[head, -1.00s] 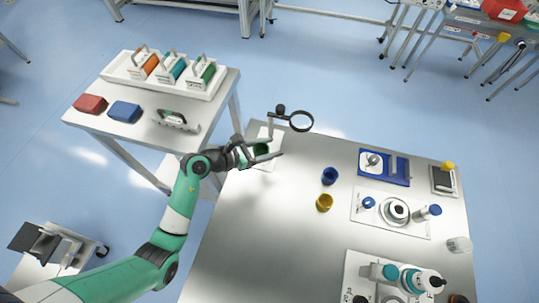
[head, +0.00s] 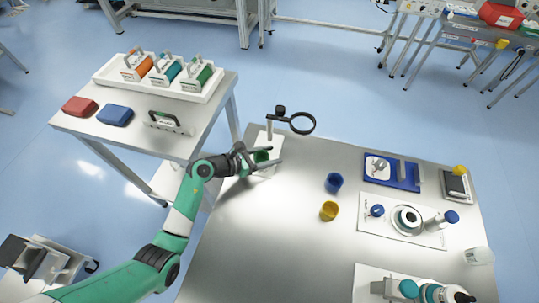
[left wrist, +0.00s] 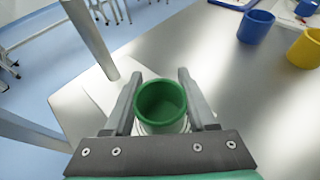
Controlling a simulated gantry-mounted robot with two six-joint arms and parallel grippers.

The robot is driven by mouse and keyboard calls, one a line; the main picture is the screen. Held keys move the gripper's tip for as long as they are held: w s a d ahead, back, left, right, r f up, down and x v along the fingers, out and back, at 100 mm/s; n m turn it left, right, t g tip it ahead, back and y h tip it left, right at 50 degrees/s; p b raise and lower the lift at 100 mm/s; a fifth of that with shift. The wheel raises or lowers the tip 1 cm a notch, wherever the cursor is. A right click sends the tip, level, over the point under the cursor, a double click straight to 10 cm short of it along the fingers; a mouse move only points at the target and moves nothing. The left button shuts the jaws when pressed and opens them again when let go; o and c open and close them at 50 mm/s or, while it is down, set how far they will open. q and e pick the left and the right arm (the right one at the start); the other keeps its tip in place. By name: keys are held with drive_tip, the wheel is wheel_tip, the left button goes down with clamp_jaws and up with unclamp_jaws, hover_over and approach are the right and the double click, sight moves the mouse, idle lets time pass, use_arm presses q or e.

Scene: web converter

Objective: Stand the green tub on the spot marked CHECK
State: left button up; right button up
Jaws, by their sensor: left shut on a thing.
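The green tub (head: 262,157) is between the fingers of my left gripper (head: 266,160), at the far left corner of the steel table. In the left wrist view the tub (left wrist: 162,103) looks upright, with its open top facing the camera and a finger on each side. My left gripper (left wrist: 162,100) is shut on it. A white sheet (head: 273,140) lies under and behind the tub, by the magnifier stand. No CHECK lettering is readable, and I cannot tell whether the tub touches the surface. My right gripper is not in view.
The magnifier (head: 302,123) stands close behind the gripper, its post (left wrist: 92,35) near in the left wrist view. A blue tub (head: 334,182) and a yellow tub (head: 329,210) stand to the right. The table's left front is clear.

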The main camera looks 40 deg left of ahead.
use_arm(q)
drive_tip(key=o, duration=1.3)
drive_tip(key=shift+o, duration=0.2)
drive_tip(key=shift+s+a+r+p, duration=0.1)
drive_tip(key=shift+s+r+p, duration=0.2)
drive_tip(key=shift+r+p, duration=0.05)
drive_tip(key=p+v, duration=0.4)
drive_tip(key=v, duration=0.6)
drive_tip(key=shift+s+a+r, duration=0.1)
drive_tip(key=shift+s, duration=0.1)
drive_tip(key=shift+s+r, duration=0.1)
drive_tip(key=shift+s, duration=0.3)
